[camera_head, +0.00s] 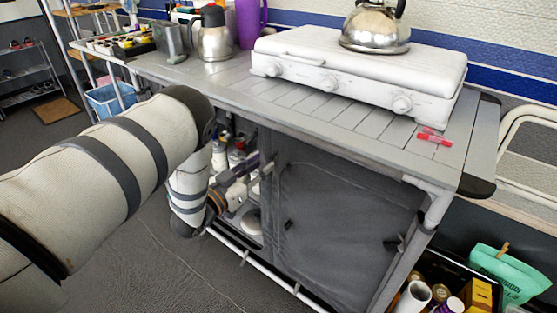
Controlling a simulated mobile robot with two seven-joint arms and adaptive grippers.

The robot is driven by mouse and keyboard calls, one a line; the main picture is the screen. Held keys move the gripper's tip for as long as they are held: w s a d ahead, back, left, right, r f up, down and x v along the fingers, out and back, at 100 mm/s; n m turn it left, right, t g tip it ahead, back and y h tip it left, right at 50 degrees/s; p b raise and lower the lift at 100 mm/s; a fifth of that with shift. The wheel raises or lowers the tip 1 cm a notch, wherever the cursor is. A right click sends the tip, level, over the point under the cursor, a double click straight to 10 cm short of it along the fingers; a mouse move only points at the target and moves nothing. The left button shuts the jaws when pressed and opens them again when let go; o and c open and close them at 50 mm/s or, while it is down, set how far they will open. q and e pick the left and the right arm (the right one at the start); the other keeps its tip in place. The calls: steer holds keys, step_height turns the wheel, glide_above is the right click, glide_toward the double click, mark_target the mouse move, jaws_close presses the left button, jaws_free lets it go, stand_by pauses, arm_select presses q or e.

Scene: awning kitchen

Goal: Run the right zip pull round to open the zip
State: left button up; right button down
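The grey fabric cabinet front (340,225) hangs under the slatted counter, and its right panel is closed. A small dark tab (289,225) shows on the left part of this panel. A larger dark piece (394,243) sticks out near its right edge; either may be a zip pull, and I cannot tell which. My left gripper (262,171) is at the panel's upper left edge, beside the open left compartment. Its fingers are small and partly mixed with the background, so their opening is unclear. My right gripper is not in view.
Bottles (236,152) stand in the open left compartment. A white stove (360,68) with a steel kettle (375,28) is on the counter, with a red lighter (434,137) to its right. A crate of groceries (440,270) stands at lower right. The floor in front is clear.

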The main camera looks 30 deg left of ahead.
mark_target(270, 159)
arm_select(q)
steer(key=w, duration=0.5)
steer(key=shift+w+d+b, duration=0.15)
steer(key=shift+d+b, duration=0.1)
steer(key=shift+b, duration=0.05)
steer(key=shift+c, duration=0.3)
jaws_close()
